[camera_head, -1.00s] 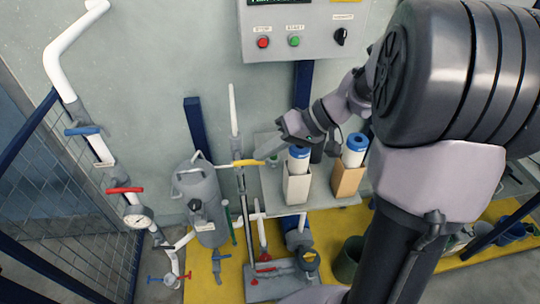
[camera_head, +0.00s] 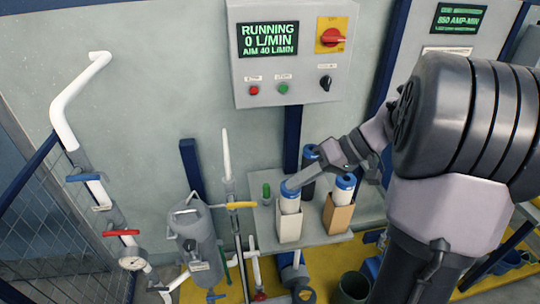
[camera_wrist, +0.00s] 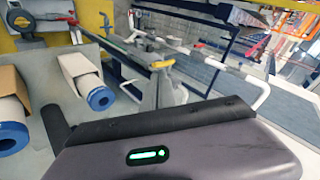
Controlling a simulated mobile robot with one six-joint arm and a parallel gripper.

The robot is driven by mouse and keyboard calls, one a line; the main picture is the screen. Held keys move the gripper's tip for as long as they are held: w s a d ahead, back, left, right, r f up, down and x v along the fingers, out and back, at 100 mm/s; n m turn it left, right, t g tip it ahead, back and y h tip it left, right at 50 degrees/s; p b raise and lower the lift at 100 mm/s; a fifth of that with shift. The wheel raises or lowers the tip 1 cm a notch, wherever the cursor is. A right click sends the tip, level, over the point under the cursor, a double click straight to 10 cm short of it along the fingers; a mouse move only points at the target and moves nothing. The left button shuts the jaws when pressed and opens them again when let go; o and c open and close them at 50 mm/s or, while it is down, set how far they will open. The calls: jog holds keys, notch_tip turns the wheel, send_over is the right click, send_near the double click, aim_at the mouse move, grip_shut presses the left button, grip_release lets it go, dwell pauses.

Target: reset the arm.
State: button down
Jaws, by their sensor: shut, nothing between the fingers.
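My gripper (camera_head: 289,186) is shut and empty. In the head view it reaches down and left from my arm, and its tip overlaps the blue cap of a white cartridge (camera_head: 290,203) standing in an open white box (camera_head: 290,229). I cannot tell whether it touches the cap. In the wrist view the dark gripper housing with a green light fills the bottom, and the fingertips cannot be made out.
A second blue-capped cartridge (camera_head: 344,193) stands in a brown box (camera_head: 337,215) on the grey shelf (camera_head: 318,238). The control panel (camera_head: 290,58) above reads "RUNNING 0 L/MIN AIM 40 L/MIN". A grey tank (camera_head: 197,246) and pipework with a yellow-handled valve (camera_head: 240,205) stand left.

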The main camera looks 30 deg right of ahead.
jog(key=s+a+f+m+h+b, duration=0.1)
jog(key=s+a+m+h+b, duration=0.1)
jog(key=s+a, duration=0.4)
jog(key=s+a+f+m+t+h+b, duration=0.1)
jog(key=s+a+h+b, duration=0.3)
jog(key=a, duration=0.9)
jog(key=s+f+m, duration=0.1)
jog(key=s, duration=0.2)
jog(key=shift+s+h, duration=0.15)
jog(key=shift+h, duration=0.15)
jog(key=shift+a, duration=0.1)
